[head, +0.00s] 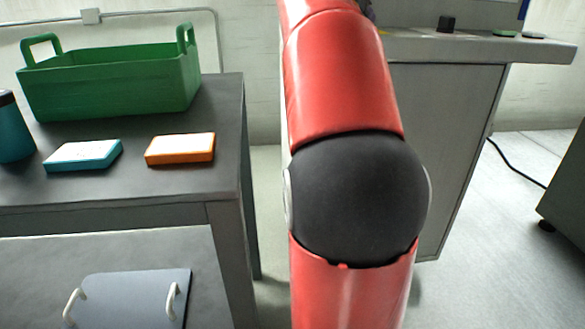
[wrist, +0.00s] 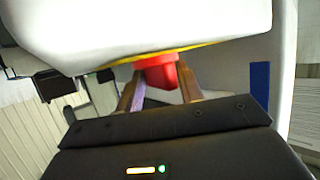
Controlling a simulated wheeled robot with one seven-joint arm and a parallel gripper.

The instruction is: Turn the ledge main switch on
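A red switch knob (wrist: 157,73) shows in the wrist view, on a yellow plate (wrist: 190,52) at the edge of a white housing (wrist: 150,22). I take it for the main switch. My gripper (wrist: 160,80) is at the knob, with one brown finger on each side of it. The fingers stand apart by about the knob's width. Whether they press on it or leave a small gap cannot be told. The knob's on or off position cannot be read. In the head view my red arm blocks the middle, and I cannot make out the knob there.
A grey ledge (head: 480,47) tops a cabinet (head: 445,150) at right, with a small black block (head: 446,24) on it. At left, a dark table (head: 225,115) holds a green crate (head: 110,82), orange box (head: 180,149), teal box (head: 84,155) and bottle (head: 12,130). Floor shows at right.

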